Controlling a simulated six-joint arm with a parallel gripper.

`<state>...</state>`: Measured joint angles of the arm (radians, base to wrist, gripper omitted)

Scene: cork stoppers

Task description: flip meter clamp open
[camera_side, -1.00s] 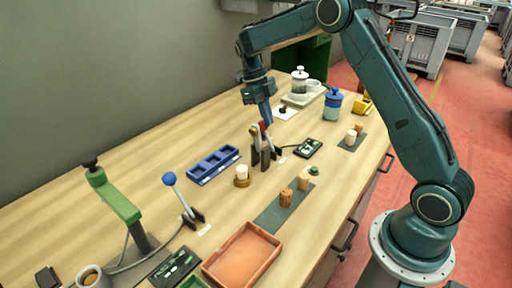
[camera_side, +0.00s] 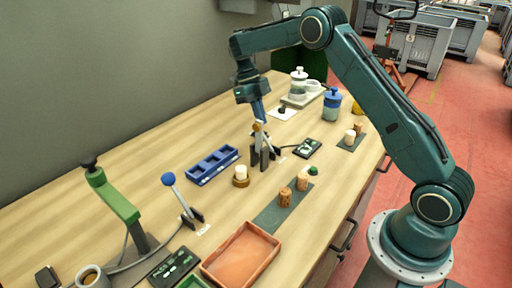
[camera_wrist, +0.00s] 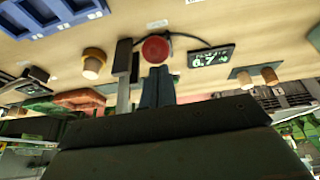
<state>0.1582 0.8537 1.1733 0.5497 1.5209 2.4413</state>
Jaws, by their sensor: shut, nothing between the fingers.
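The meter clamp (camera_side: 264,157) stands mid-bench, with dark upright plates and a lever rising between them. Its red knob (camera_wrist: 156,49) shows in the wrist view, just beyond my fingertips. In the side view the knob is mostly hidden at my fingertips. My gripper (camera_side: 259,121) points down over the clamp, shut and empty. Its fingers also show in the wrist view (camera_wrist: 157,84), close to the knob; I cannot tell whether they touch it. The small dark meter (camera_side: 307,148) lies right of the clamp; its lit display reads about 0.7 in the wrist view (camera_wrist: 210,57).
A cork in a round holder (camera_side: 241,176) stands close left of the clamp, with a blue tray (camera_side: 213,165) behind it. Corks (camera_side: 285,197) stand on a grey strip in front. A blue-knobbed clamp (camera_side: 169,180) and an orange tray (camera_side: 241,257) are nearer the camera.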

